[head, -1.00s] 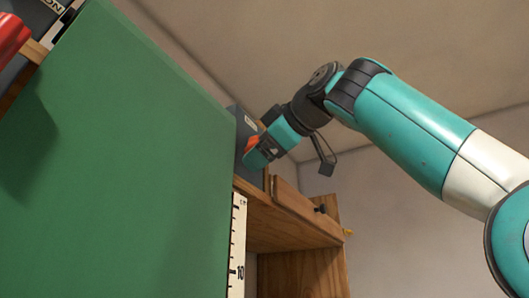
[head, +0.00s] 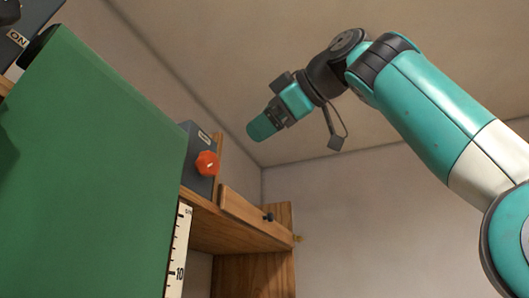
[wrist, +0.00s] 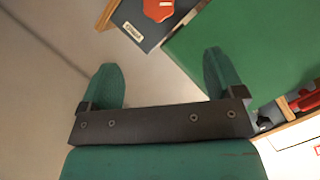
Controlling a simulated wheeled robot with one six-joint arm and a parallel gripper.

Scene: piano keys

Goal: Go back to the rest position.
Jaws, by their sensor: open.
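My gripper (head: 262,127) is raised in front of the wall, up and to the right of the grey box in the head view. In the wrist view my gripper (wrist: 158,80) shows two teal fingers spread apart with nothing between them. An orange-red knob (head: 207,163) sits on the grey box (head: 196,145), which has a small label. The knob also shows at the top of the wrist view (wrist: 158,9), beyond the fingers and apart from them.
A large green panel (head: 95,170) fills the left of the head view. A wooden shelf (head: 235,237) holds a wooden block with a black knob (head: 268,217). A white scale (head: 178,250) runs down beside the panel. The space around my gripper is clear.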

